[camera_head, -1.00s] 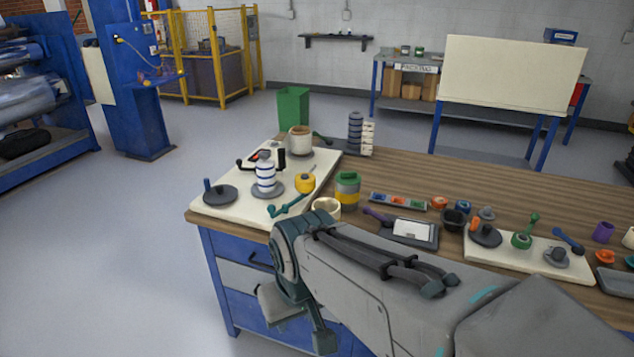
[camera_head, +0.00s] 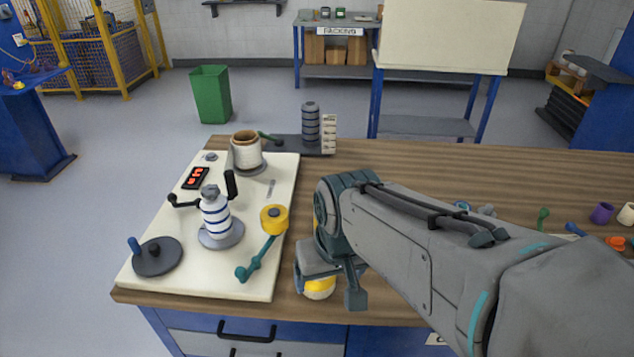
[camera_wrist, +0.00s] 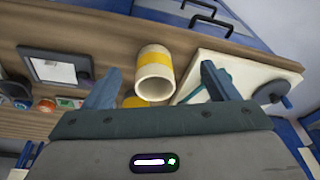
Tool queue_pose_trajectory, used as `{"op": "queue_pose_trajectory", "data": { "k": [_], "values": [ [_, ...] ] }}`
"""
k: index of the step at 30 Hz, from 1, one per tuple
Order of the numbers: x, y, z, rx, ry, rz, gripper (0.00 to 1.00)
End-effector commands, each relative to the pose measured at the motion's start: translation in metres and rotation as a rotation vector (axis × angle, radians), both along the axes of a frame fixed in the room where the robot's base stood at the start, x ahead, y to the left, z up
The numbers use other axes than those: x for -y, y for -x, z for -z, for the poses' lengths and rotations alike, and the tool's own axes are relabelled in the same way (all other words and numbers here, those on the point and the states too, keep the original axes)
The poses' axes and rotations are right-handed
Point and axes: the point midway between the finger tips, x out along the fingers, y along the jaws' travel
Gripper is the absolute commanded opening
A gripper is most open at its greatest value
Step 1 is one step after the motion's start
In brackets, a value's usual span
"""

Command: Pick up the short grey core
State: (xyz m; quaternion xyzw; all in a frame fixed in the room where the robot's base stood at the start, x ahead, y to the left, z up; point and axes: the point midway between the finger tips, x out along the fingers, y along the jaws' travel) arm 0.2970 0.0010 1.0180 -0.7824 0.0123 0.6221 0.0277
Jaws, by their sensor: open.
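My gripper (camera_head: 328,288) is low over the front edge of the wooden bench, partly behind my own arm. In the wrist view my gripper (camera_wrist: 163,82) is open, its two fingers apart. A cream hollow core with a yellow band (camera_wrist: 154,72) shows between the fingers, not visibly gripped. It also shows under my gripper in the head view (camera_head: 318,291). A small grey piece (camera_head: 487,210) shows just beyond my arm; I cannot tell whether it is the short grey core. Several grey rings (camera_head: 311,122) are stacked at the back of the bench.
The cream board (camera_head: 262,281) left of my gripper holds a blue-striped roller (camera_head: 215,215), a yellow spool (camera_head: 274,219) and a teal crank (camera_head: 256,262). A dark tray (camera_wrist: 53,66) shows in the wrist view. My arm hides much of the bench's right side.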

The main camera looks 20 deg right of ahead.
Motion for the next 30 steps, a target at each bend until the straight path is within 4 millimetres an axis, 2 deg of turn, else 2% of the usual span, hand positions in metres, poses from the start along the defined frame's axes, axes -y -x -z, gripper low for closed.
{"op": "queue_pose_trajectory", "data": {
  "k": [1,2,8,13,17,20,24,30],
  "values": [
    [0.001,-0.002,0.001,-0.026,-0.026,0.038,0.95],
    [0.0,-0.004,0.002,-0.043,-0.048,0.064,0.99],
    [0.003,-0.024,0.012,-0.226,-0.298,0.406,0.99],
    [0.016,-0.055,0.02,-0.375,-0.561,0.751,0.99],
    [0.035,-0.083,0.025,-0.466,-0.77,1.009,0.99],
    [0.057,-0.106,0.031,-0.521,-0.937,1.206,0.99],
    [0.1,-0.135,0.043,-0.573,-1.179,1.469,0.99],
    [0.163,-0.157,0.064,-0.595,-1.463,1.747,0.99]
  ]
}}
